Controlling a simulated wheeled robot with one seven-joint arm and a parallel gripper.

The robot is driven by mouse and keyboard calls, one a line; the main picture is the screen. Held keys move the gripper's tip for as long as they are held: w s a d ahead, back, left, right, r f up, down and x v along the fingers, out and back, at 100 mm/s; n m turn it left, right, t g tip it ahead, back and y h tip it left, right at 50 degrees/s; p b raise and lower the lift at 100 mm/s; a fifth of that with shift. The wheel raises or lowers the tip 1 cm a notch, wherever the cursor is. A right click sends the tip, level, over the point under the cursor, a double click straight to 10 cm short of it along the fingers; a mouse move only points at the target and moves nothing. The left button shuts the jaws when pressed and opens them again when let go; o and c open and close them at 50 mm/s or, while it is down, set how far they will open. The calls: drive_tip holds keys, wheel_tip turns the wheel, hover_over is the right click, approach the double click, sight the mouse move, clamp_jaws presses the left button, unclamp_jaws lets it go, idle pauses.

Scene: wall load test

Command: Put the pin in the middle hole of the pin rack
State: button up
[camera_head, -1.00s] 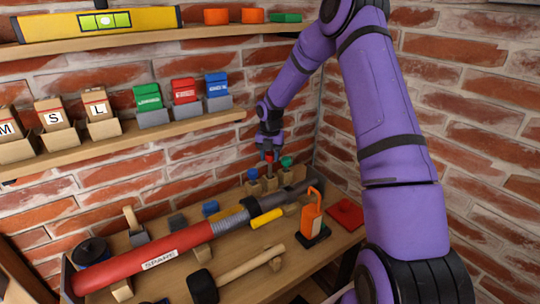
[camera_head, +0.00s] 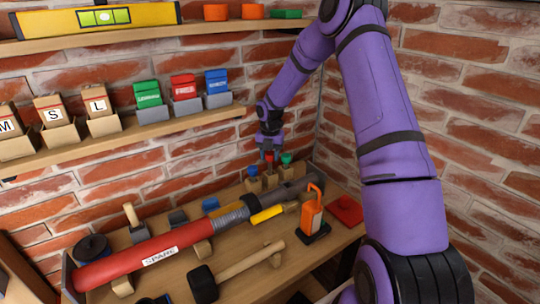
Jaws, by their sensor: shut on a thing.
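The pin rack (camera_head: 270,182) is a row of light wooden blocks at the back of the bench, near the wall corner. A blue-topped pin (camera_head: 253,170) stands at its left and a green-topped pin (camera_head: 287,159) at its right. My gripper (camera_head: 270,151) points down over the middle of the rack, shut on a red-topped pin (camera_head: 269,158). The red pin is between the other two. Its lower end is too small to make out, so I cannot tell whether it is in the middle hole.
A long red and grey tool (camera_head: 135,257) labelled SPARE lies across the bench in front of the rack. An orange-handled tool (camera_head: 311,216), a red pad (camera_head: 345,210) and a mallet (camera_head: 202,284) are nearby. A shelf with boxes (camera_head: 184,86) is at left.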

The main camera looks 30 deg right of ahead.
drive_tip(key=shift+f, duration=0.7)
drive_tip(key=o, duration=1.6)
drive_tip(key=shift+r, duration=4)
